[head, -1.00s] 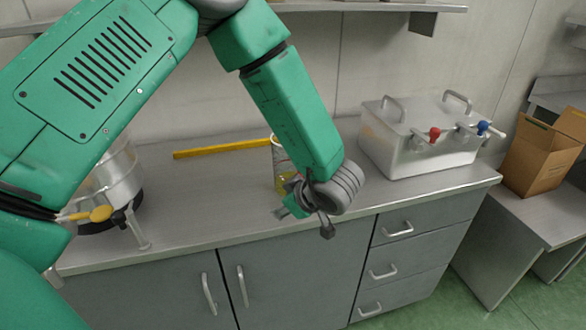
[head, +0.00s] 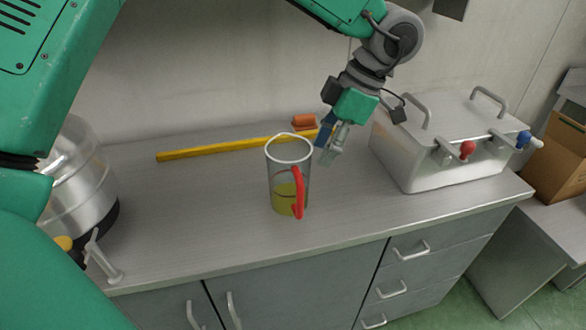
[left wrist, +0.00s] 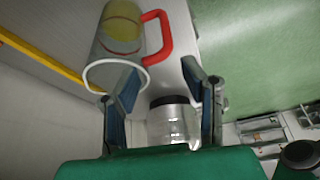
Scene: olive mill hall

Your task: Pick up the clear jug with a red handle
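The clear jug (head: 282,180) stands upright on the worktop, with yellow-green liquid in its lower part. Its red handle (head: 298,193) faces the front, slightly right. My left gripper (head: 329,143) is just right of and behind the jug's rim, apart from it. In the left wrist view, the two blue-padded fingers (left wrist: 163,98) are spread with nothing between them. There the jug (left wrist: 105,52) shows at the upper left with its rim towards me, and its red handle (left wrist: 164,38) is on its right side. My right gripper is not in view.
A yellow bar (head: 215,149) and an orange block (head: 303,122) lie behind the jug. A steel box with taps (head: 440,165) stands right of the gripper, and a steel drum (head: 78,180) stands at the left. The worktop (head: 190,210) left of the jug is clear.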

